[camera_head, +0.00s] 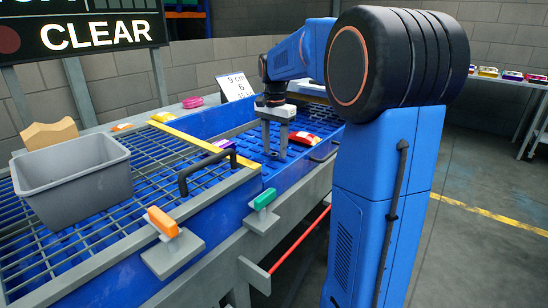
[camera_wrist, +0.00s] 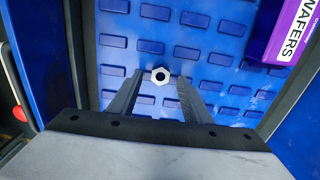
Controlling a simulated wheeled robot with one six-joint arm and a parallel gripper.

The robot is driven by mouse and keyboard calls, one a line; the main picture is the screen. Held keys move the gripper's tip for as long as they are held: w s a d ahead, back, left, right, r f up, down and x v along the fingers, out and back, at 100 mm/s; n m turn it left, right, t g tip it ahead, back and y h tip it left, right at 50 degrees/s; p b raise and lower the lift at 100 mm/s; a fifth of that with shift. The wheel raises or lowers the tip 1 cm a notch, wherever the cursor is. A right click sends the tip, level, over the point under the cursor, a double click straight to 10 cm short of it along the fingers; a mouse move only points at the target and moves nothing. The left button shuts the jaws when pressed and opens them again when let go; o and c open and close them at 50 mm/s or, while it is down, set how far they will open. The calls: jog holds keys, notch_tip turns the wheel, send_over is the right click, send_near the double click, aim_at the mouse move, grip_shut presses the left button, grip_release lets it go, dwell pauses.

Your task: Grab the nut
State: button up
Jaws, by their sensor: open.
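A silver hex nut (camera_wrist: 160,76) lies on the blue studded belt in the wrist view. It sits between and just beyond the tips of my gripper (camera_wrist: 158,78), whose two grey fingers are apart with nothing held. In the head view my gripper (camera_head: 274,154) points down over the blue belt (camera_head: 258,170). I cannot make out the nut in the head view.
A purple wafers pack (camera_wrist: 288,30) lies to the right in the wrist view. A grey bin (camera_head: 75,185) stands on the wire grid at left. A black handle (camera_head: 215,160) stands up nearby.

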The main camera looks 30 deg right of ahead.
jog(key=shift+f, duration=0.4)
grip_shut()
jog(key=shift+r, duration=0.1)
